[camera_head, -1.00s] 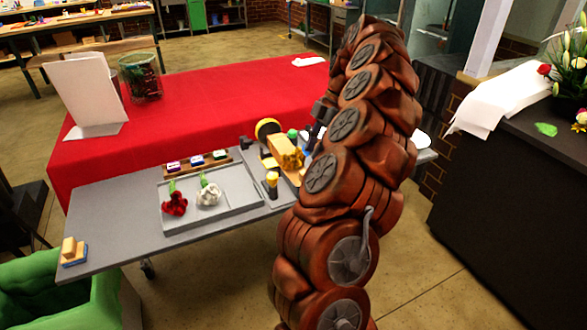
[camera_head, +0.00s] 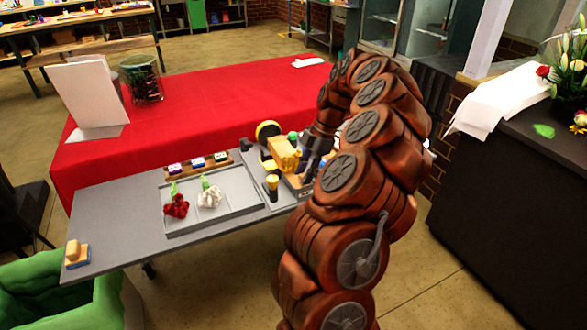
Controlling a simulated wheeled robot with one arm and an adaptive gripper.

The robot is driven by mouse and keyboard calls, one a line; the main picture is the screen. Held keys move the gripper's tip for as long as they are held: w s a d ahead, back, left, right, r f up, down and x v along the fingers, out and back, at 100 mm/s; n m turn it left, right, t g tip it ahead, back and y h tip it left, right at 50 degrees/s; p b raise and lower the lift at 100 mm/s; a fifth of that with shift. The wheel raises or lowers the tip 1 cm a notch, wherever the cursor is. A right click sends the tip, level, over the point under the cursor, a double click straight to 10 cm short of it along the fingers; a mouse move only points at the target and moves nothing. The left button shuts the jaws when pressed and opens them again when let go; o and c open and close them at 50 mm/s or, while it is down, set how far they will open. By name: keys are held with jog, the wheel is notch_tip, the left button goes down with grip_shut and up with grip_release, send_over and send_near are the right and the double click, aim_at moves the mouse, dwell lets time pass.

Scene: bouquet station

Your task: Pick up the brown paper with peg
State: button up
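A tan-yellow piece (camera_head: 284,152), which looks like the brown paper, stands at the right part of the grey table (camera_head: 110,210). I cannot make out a peg on it. My gripper (camera_head: 312,163) shows as dark parts just right of the tan piece, pointing down below my bent arm. My arm hides part of the gripper and the table's right end. I cannot tell whether the fingers are open or shut, or whether they touch the paper.
A grey tray (camera_head: 240,196) holds a red flower (camera_head: 176,207) and a white flower (camera_head: 210,198). Behind it is a wooden rack (camera_head: 183,173) with small coloured blocks. A yellow-black round item (camera_head: 268,131) and a yellow-topped black item (camera_head: 272,184) stand near the paper.

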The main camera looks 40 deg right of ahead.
jog(key=shift+a+f, duration=0.15)
jog(key=shift+f, duration=0.15)
jog(key=shift+c, duration=0.3)
grip_shut()
